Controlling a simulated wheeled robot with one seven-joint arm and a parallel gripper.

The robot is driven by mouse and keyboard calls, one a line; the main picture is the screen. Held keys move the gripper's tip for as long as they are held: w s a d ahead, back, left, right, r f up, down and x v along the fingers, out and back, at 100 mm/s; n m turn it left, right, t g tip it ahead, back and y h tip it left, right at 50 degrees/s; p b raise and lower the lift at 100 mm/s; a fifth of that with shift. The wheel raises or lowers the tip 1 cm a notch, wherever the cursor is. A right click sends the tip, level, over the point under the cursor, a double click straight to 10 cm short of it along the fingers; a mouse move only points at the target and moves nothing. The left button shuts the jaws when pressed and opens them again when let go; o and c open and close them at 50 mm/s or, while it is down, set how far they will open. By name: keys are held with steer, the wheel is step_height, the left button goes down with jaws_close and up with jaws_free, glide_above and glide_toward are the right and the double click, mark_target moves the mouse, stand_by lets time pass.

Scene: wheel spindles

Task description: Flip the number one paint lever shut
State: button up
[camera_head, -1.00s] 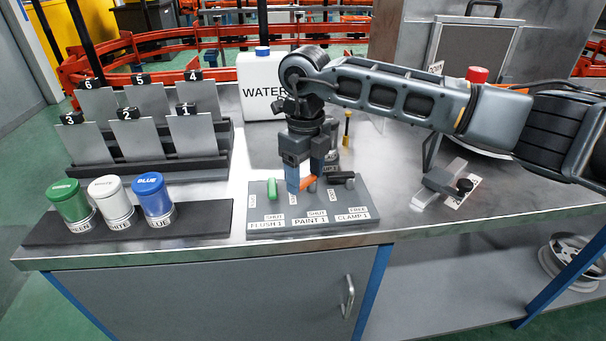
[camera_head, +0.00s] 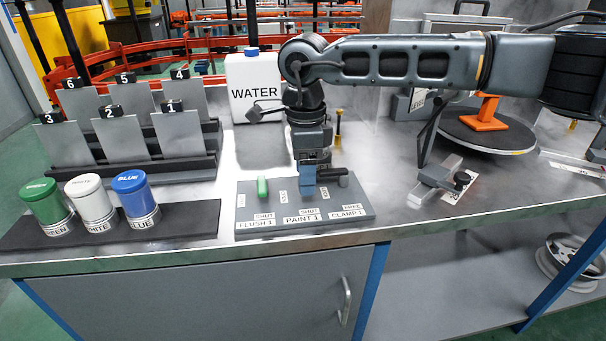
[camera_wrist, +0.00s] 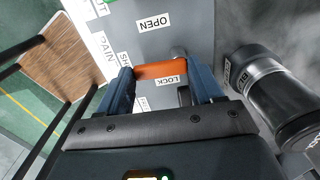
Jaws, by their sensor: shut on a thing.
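My gripper (camera_head: 308,192) is over the middle of the grey lever panel (camera_head: 355,211), above the PAINT 1 label (camera_head: 299,220). In the wrist view its two blue fingers (camera_wrist: 160,72) are shut on an orange lever (camera_wrist: 158,70), one finger at each end. The green flush lever (camera_head: 262,187) stands to the left. The dark clamp lever (camera_head: 343,178) is close to the right.
Green, white and blue cans (camera_head: 92,199) stand on a dark mat at left, with numbered plates (camera_head: 130,138) behind. A white WATER jug (camera_head: 254,90) is behind my gripper. A clamp block (camera_head: 440,178) and a turntable with an orange stand (camera_head: 484,116) are at right.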

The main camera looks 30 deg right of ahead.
steer(key=shift+r+n, duration=0.15)
steer(key=shift+n, duration=0.25)
steer(key=o, duration=0.8)
step_height(320, 180, up, 8)
steer(key=shift+f, duration=0.15)
stand_by(0.4)
